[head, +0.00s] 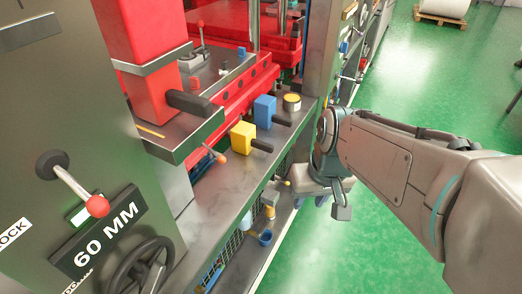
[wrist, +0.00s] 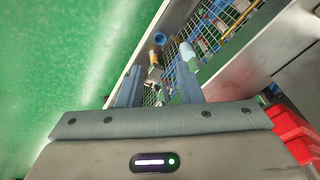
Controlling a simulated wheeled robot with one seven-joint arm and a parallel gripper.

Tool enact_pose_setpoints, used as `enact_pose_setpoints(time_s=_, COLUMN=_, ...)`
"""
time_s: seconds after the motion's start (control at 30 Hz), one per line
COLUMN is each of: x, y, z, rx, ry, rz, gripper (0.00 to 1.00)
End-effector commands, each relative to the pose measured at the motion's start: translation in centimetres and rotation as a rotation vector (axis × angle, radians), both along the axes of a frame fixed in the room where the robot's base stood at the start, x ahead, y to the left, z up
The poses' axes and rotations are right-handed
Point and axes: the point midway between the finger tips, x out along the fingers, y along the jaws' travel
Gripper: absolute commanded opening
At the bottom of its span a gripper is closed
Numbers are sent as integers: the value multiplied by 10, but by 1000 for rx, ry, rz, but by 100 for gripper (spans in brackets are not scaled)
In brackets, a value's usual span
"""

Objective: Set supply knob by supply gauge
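My gripper (head: 332,198) hangs in front of the metal bench edge in the head view, pointing down. In the wrist view its two fingers (wrist: 158,82) are wide apart, with nothing held between them. Beyond the fingertips is a small fitting with a tan body (wrist: 153,57) and a blue cup-like end (wrist: 160,38). The same tan fitting (head: 270,198) and blue cup (head: 265,237) show below the bench in the head view. I cannot tell whether this is the supply knob. No gauge dial can be made out in either view.
The bench top (head: 215,210) carries a yellow block (head: 243,137), a blue block (head: 264,111) and a round yellow-topped can (head: 292,102). Wire mesh (wrist: 212,35) lies behind the fitting. A red-balled lever (head: 97,206) and handwheel (head: 143,268) are at left.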

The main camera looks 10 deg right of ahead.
Motion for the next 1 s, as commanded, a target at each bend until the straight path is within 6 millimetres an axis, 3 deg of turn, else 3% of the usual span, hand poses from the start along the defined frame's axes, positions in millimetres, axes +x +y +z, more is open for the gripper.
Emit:
enact_pose_setpoints(time_s=0.03, x=9, y=3, z=-26, rx=37, ry=33, rz=32, gripper=33)
enact_pose_setpoints(time_s=0.1, x=21, y=10, z=-45, rx=99, ry=66, rz=95, gripper=33)
enact_pose_setpoints(time_s=0.37, x=80, y=29, z=-112, rx=380, ry=76, rz=331, gripper=33)
enact_pose_setpoints(time_s=0.57, x=137, y=28, z=-164, rx=597, ry=-52, rz=483, gripper=33)
enact_pose_setpoints(time_s=0.77, x=198, y=11, z=-221, rx=765, ry=-295, rz=603, gripper=33)
enact_pose_setpoints(time_s=1.0, x=270, y=-33, z=-298, rx=840, ry=-701, rz=687, gripper=33)
